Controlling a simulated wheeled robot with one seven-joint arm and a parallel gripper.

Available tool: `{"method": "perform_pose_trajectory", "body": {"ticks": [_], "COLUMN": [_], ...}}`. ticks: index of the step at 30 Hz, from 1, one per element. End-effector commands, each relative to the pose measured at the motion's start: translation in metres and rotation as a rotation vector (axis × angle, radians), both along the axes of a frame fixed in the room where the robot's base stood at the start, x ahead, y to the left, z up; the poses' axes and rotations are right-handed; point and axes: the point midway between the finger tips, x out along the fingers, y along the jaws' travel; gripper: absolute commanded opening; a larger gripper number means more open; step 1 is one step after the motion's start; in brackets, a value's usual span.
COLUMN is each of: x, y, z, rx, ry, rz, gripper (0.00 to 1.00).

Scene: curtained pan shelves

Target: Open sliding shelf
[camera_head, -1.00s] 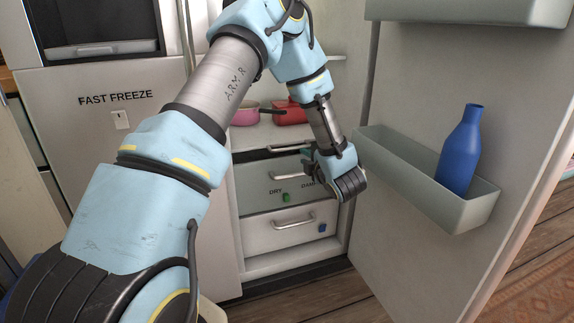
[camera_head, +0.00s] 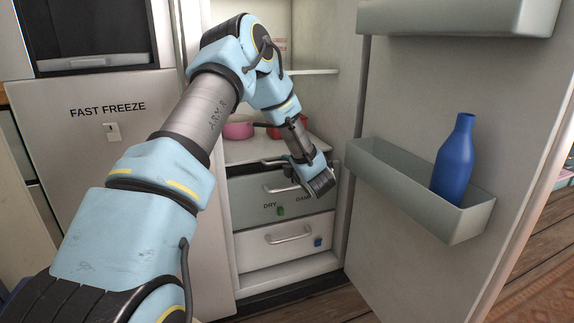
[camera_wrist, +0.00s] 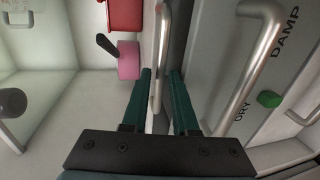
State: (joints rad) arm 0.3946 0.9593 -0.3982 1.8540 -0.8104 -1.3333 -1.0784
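The sliding shelf (camera_head: 240,152) is the pale shelf inside the open fridge, above the drawers, with pans on it. Its metal bar handle (camera_wrist: 162,45) runs between the two green fingers of my gripper (camera_wrist: 161,76) in the wrist view; the handle also shows in the head view (camera_head: 272,162). The fingers are apart, with a visible gap beside the bar. In the head view my gripper (camera_head: 290,172) is at the shelf's front edge, above the upper drawer, and its fingers are partly hidden by my wrist. The shelf appears pushed in.
Below are a grey-green drawer (camera_head: 250,189) marked DRY and DAMP and a white drawer (camera_head: 265,258), both with bar handles. A pink pan (camera_head: 238,130) and a red pot (camera_wrist: 124,14) stand on the shelf. The open door (camera_head: 400,255) at right holds a blue bottle (camera_head: 455,160).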

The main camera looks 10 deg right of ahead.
Motion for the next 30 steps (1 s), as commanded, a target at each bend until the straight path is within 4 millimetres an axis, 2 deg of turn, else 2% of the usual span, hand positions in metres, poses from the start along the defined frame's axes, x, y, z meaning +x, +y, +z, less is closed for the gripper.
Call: {"method": "perform_pose_trajectory", "body": {"ticks": [4, 9, 12, 30], "x": [-0.0002, -0.0003, -0.0004, -0.0006], "y": [0.0, 0.0, -0.0001, -0.0002], "z": [-0.0001, 0.0, 0.0, 0.0001], "rx": [0.0, 0.001, 0.001, 0.0], "ry": [0.0, 0.0, 0.0, 0.0], "rz": [0.0, 0.0, 0.0, 0.0], "gripper": [0.27, 0.08, 0.0, 0.0]}}
